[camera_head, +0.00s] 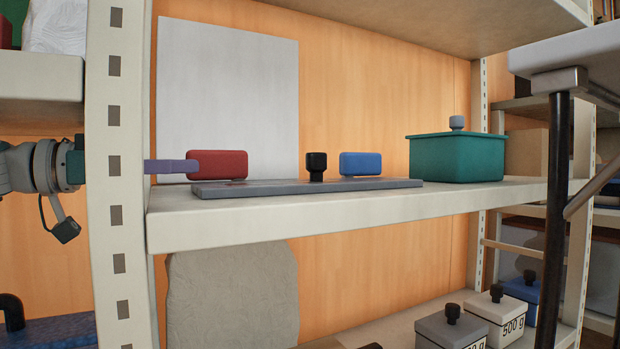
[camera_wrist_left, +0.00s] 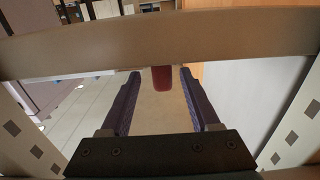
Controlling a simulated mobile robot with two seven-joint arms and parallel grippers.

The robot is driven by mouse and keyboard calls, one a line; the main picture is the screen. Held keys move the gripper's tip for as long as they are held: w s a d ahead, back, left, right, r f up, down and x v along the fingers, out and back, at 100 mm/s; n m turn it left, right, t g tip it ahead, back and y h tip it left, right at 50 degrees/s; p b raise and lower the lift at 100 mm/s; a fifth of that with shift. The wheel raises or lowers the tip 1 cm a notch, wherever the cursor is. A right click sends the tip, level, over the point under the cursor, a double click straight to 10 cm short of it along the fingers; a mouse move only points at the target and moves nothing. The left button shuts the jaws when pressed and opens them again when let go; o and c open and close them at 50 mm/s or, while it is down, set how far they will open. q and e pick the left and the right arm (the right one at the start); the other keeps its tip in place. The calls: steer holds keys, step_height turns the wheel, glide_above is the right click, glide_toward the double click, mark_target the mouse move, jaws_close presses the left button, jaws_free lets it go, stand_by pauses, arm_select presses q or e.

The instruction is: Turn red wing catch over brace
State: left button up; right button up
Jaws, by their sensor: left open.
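The red wing catch (camera_head: 219,164) stands on edge at the left end of a flat grey plate (camera_head: 280,188) on the shelf. A blue wing catch (camera_head: 361,163) and a black knob (camera_head: 316,162) are farther right. My left gripper (camera_head: 192,165) comes from behind the post, and its purple finger overlaps the red catch's left end. In the left wrist view the left gripper (camera_wrist_left: 160,75) is open, with the red catch (camera_wrist_left: 162,78) between its fingertips. I cannot tell whether either finger touches it. No separate brace can be made out. My right gripper is not in view.
A pale shelf post (camera_head: 120,200) stands in front of my left arm. A green lidded box (camera_head: 455,160) sits at the shelf's right. A white panel (camera_head: 228,90) leans behind the catches. Several weights, one grey (camera_head: 450,328), stand on the shelf below.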

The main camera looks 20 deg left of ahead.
mark_target(207, 166)
arm_select(q)
steer(key=b+x, duration=0.1)
steer(key=x, duration=0.3)
steer(key=shift+w+d, duration=0.1)
steer(key=shift+w, duration=0.15)
jaws_close()
stand_by(1.2)
